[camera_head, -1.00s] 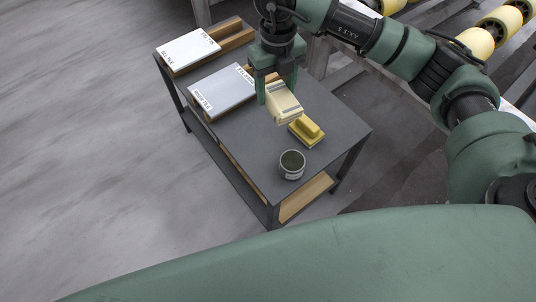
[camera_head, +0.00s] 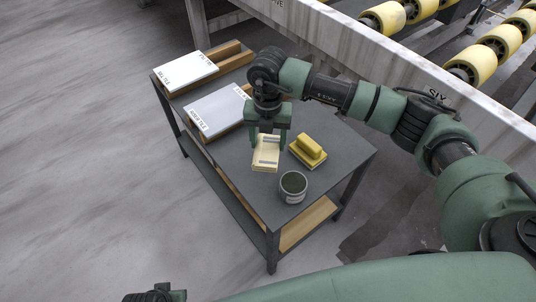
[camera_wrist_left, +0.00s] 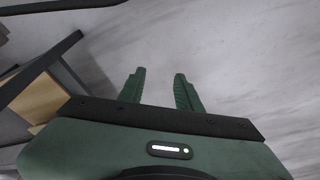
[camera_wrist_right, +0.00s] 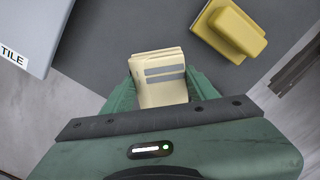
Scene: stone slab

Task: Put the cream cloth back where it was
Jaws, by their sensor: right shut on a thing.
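The cream cloth (camera_head: 265,155) is a folded pad with grey stripes. My right gripper (camera_head: 268,142) is shut on it, over the front part of the dark grey table top (camera_head: 235,150). The cloth also shows between the fingers in the right wrist view (camera_wrist_right: 163,84). I cannot tell whether it touches the table. My left gripper (camera_wrist_left: 160,90) is open and empty over the pale floor, beside the table; only a bit of that arm shows at the bottom of the head view.
A yellow sponge float (camera_head: 309,148) lies right of the cloth. A grey tin (camera_head: 293,187) stands near the front corner. Two labelled tile stacks, one pale grey (camera_head: 218,110) and one white (camera_head: 188,72), lie towards the back. A roller conveyor (camera_head: 420,75) runs behind.

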